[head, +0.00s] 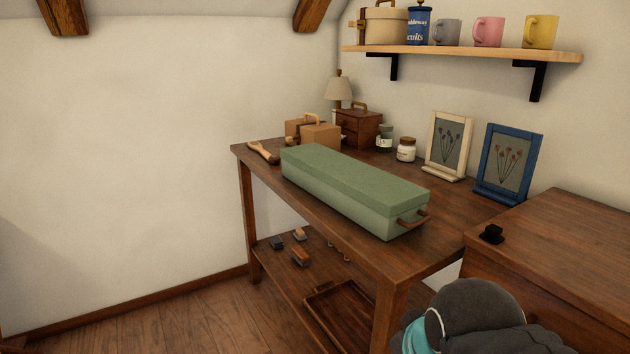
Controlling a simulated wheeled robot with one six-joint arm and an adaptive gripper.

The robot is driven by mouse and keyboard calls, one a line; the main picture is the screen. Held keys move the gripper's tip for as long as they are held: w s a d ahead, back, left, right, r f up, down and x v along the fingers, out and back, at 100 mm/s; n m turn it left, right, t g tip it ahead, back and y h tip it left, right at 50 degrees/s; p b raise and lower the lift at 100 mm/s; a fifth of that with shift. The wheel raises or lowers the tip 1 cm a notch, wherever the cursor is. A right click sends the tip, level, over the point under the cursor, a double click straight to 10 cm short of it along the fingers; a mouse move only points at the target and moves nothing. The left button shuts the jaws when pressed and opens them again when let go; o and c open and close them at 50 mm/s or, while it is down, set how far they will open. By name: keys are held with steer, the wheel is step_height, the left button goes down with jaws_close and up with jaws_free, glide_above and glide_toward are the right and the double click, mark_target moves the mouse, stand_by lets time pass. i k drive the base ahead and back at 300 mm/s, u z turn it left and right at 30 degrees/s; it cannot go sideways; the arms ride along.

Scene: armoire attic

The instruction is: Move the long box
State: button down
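A long green box (350,188) with a flat lid lies on the wooden table (440,255). It runs from the back left toward the front right, along the table's front side. A brown handle (414,219) sticks out from its near right end. No gripper is touching the box. Part of my arm, dark grey with a teal band, shows at the bottom right, but my gripper itself is not seen.
Behind the box stand cardboard boxes (320,135), a small wooden chest (360,127), jars (406,150), a cream frame (448,146) and a blue frame (507,164). A wooden cabinet (570,245) stands at right. A wall shelf (460,53) holds mugs. A tray (340,310) lies below.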

mark_target(388, 206)
steer(key=k, duration=1.15)
steer(key=u, duration=0.7)
steer(key=i, duration=1.85)
steer(key=z, duration=0.5)
